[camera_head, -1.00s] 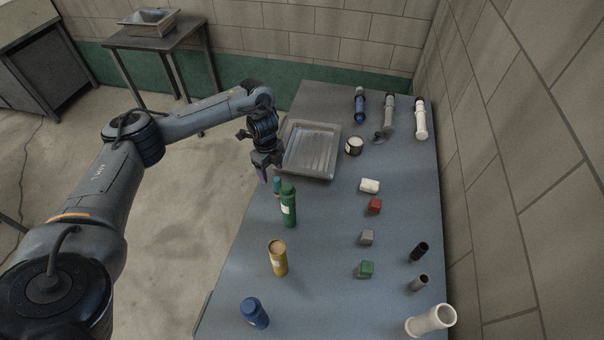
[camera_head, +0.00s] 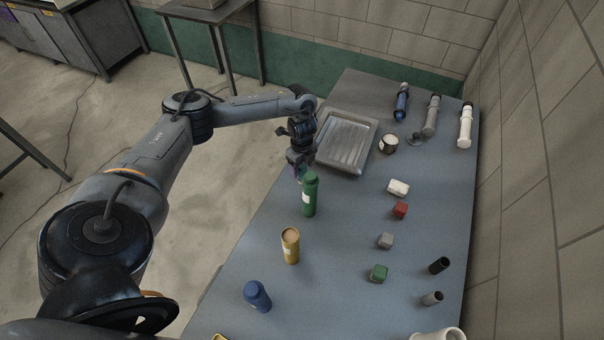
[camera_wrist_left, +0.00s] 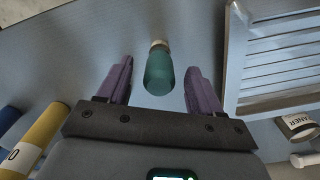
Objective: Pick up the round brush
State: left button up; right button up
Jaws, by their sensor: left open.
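In the head view my left gripper (camera_head: 299,167) points down beside the metal tray, just behind the green bottle (camera_head: 310,196). My right gripper is not in view.
The metal tray (camera_head: 373,134) lies right of my gripper. A yellow canister (camera_head: 290,246) and a blue bottle (camera_head: 257,296) stand nearer. A labelled can (camera_head: 389,144), several small blocks and tubes occupy the right side. Bare tabletop lies between these rows.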

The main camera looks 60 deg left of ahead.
pick_arm(q)
jog(key=shift+f, duration=1.4)
jog(key=c, duration=1.1)
